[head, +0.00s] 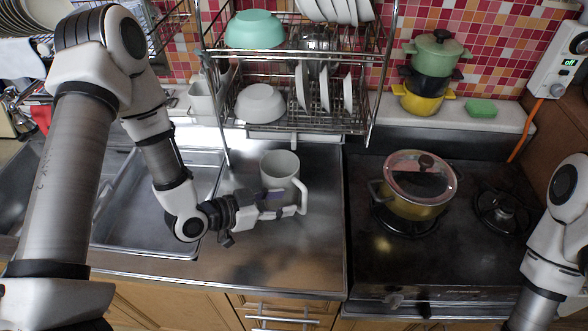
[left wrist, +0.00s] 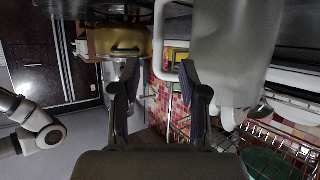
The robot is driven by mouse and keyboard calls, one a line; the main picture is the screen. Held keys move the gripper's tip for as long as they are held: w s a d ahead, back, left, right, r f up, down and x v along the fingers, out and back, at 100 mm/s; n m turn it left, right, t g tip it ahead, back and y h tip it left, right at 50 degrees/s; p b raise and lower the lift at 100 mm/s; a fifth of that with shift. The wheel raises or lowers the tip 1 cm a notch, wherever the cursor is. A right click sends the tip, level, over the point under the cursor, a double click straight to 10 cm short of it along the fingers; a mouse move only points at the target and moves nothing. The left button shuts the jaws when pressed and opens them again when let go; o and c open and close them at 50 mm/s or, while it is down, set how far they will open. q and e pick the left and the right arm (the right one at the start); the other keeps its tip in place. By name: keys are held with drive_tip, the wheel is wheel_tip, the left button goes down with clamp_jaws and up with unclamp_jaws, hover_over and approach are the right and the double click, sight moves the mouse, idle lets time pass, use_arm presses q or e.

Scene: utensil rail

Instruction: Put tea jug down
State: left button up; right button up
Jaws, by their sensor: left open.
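The tea jug (head: 279,168) is a plain pale grey-white jug with a large loop handle. It looks upright on the steel counter (head: 315,240), in front of the dish rack. My left gripper (head: 287,213) is beside its near side, at the handle. In the left wrist view the jug (left wrist: 235,45) fills the upper right, and its handle loop reaches between the two spread fingers of my left gripper (left wrist: 160,85). The fingers are open, with a gap on both sides of the handle. Whether a finger touches the jug cannot be told. My right gripper is out of view.
A wire dish rack (head: 290,127) with bowls and plates stands behind the jug. The sink (head: 130,235) is to the left. The stove (head: 390,270) with a yellow lidded pot (head: 412,207) is to the right. The counter's front part is clear.

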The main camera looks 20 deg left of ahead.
sight(305, 199)
use_arm(q)
drive_tip(key=shift+w+d+f+p, duration=0.2)
drive_tip(key=shift+w+d+p, duration=0.3)
drive_tip(key=shift+d, duration=0.4)
drive_tip(key=shift+p+x, duration=0.7)
drive_tip(key=shift+x, duration=0.55)
drive_tip(key=shift+w+d+f, duration=0.3)
drive_tip(key=shift+w+f, duration=0.2)
drive_tip(key=shift+w, duration=0.1)
drive_tip(key=shift+w+d+f, duration=0.3)
drive_tip(key=shift+w+f, duration=0.2)
drive_tip(key=shift+w, duration=0.1)
drive_tip(key=shift+s+r, duration=0.1)
drive_tip(key=shift+s, duration=0.15)
drive_tip(key=c, duration=0.3)
drive_tip(key=shift+r, duration=0.1)
clamp_jaws()
